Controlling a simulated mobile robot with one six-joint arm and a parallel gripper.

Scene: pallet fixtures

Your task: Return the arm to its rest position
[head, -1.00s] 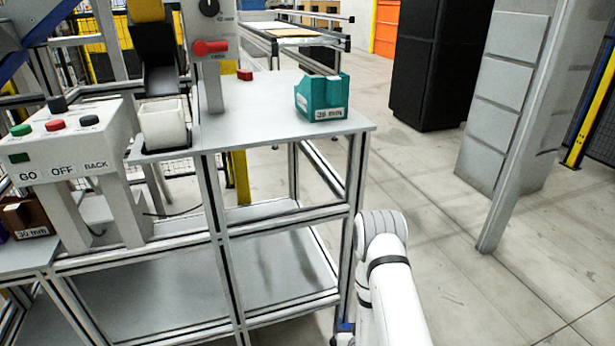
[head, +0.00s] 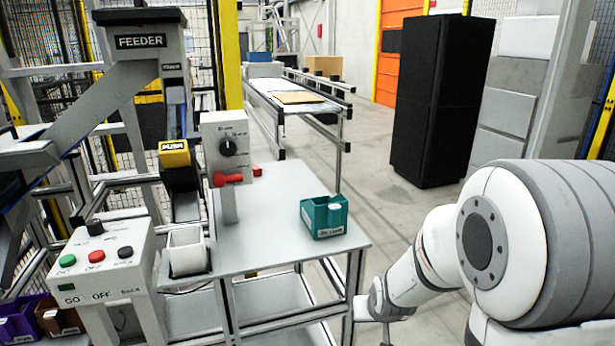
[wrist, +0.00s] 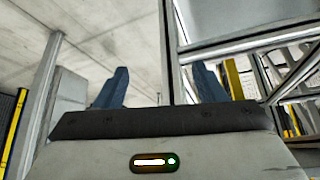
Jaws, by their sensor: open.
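My arm (head: 430,262) reaches down from the right side of the head view, beside the right end of the grey workbench (head: 275,235). Its far end hangs near the bench's right legs, below the top. In the wrist view my gripper (wrist: 160,84) shows two dark blue fingers set wide apart, with nothing between them. In the head view the fingers cannot be made out.
A teal bin (head: 324,218) stands on the bench near its right edge. A control box (head: 100,265) with GO and OFF buttons, a white cup (head: 187,256) and a red-lever post (head: 228,165) are left. A black cabinet (head: 440,100) stands behind; floor between is clear.

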